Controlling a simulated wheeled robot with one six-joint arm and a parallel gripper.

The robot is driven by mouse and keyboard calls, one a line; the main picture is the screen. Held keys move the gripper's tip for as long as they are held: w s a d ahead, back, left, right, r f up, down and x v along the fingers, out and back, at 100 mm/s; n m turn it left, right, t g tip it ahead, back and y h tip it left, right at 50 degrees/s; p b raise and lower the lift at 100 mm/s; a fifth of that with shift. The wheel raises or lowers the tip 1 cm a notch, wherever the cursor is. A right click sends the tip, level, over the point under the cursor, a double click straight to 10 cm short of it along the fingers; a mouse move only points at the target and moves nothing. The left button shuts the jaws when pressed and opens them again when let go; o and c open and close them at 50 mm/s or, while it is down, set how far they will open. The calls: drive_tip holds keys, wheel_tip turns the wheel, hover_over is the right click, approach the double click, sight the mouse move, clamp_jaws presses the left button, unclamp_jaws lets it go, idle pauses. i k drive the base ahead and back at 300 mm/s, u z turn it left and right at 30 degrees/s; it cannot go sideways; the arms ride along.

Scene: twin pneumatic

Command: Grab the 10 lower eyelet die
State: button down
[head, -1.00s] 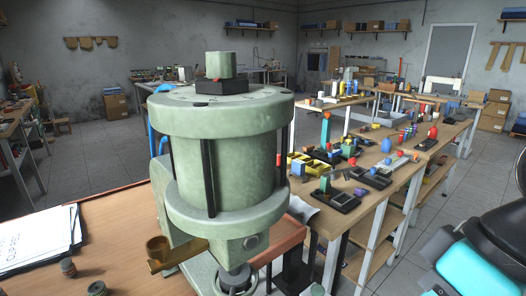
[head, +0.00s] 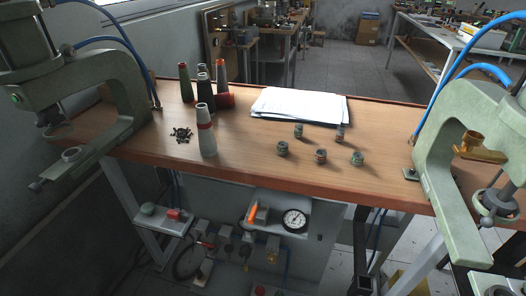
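Several small round metal dies stand on the wooden bench in front of the papers. One die is at the back left (head: 298,130), another at the back right (head: 340,133). In front are a left die (head: 282,148), a middle one (head: 321,156) with a brownish tint, and a right one (head: 357,158). Any size markings are too small to read, so I cannot tell which is the 10 lower eyelet die. My gripper is not in view.
A green press (head: 125,85) stands at the left bench end, another (head: 436,165) at the right. Papers (head: 300,105) lie behind the dies. Cone-shaped spools (head: 206,140) and a pile of small dark parts (head: 182,134) are left. Bare wood (head: 250,165) surrounds the dies.

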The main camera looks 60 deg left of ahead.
sight(282, 146)
drive_tip(key=u, duration=2.65)
drive_tip(key=k, duration=0.8)
drive_tip(key=z, duration=0.7)
drive_tip(key=i, duration=0.95)
drive_tip(key=k, duration=0.45)
drive_tip(key=u, duration=0.75)
drive_tip(key=i, duration=1.35)
drive_tip(key=u, duration=0.05)
